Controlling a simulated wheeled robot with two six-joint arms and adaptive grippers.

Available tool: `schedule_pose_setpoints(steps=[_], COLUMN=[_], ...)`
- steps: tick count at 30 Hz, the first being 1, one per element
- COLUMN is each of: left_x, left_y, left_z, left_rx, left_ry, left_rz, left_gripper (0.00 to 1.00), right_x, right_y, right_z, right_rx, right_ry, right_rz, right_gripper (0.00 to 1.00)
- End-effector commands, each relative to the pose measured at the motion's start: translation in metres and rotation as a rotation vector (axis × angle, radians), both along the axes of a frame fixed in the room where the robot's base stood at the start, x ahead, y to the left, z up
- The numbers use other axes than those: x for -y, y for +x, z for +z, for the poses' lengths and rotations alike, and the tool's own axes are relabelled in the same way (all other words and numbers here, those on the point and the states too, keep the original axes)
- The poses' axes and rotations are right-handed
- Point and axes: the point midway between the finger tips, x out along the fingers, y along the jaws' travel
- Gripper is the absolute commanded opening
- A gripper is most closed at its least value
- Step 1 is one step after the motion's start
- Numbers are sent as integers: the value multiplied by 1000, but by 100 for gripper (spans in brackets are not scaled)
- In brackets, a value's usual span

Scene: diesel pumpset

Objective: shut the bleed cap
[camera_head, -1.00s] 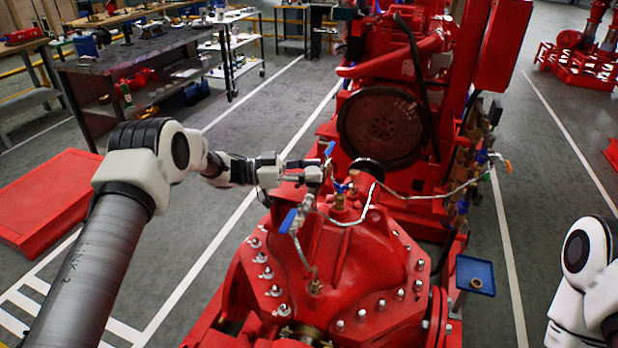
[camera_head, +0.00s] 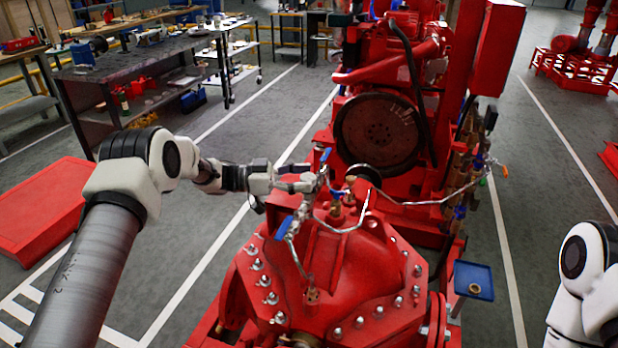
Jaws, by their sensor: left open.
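My left gripper (camera_head: 312,180) is open above the top of the red pump casing (camera_head: 345,255). Its fingers are close to a blue lever (camera_head: 325,157) and thin metal piping; I cannot tell whether they touch. Just right of the fingertips are small brass fittings (camera_head: 335,208) with a bit of blue on top. The bleed cap cannot be told apart for sure among these small fittings. A second blue lever (camera_head: 285,227) stands on the pipe nearer to me. My right arm shows at the right edge; its gripper is out of view.
The red engine with a dark flywheel (camera_head: 378,135) stands behind the pump. A small blue tray (camera_head: 474,281) with a brass-coloured ring in it is to the right. Workbenches (camera_head: 130,63) stand at the back left.

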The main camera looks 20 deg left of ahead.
Motion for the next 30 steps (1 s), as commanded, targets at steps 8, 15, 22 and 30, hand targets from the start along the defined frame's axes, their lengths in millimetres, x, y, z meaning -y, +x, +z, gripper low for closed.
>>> schedule_pose_setpoints(steps=[8,15,22,30], left_x=[-66,-94,-95,-57], left_y=[-22,-32,-33,-31], left_z=[0,-1,-1,21], left_rx=[0,-2,-2,62], left_ry=[0,3,3,-120], left_rz=[1,-3,-4,230], left_gripper=[66,66,66,66], right_x=[0,0,0,0], right_y=[0,0,0,0], right_z=[0,0,0,21], right_rx=[0,0,0,0], right_ry=[0,0,0,0], right_rz=[0,0,0,0], right_gripper=[66,66,66,66])
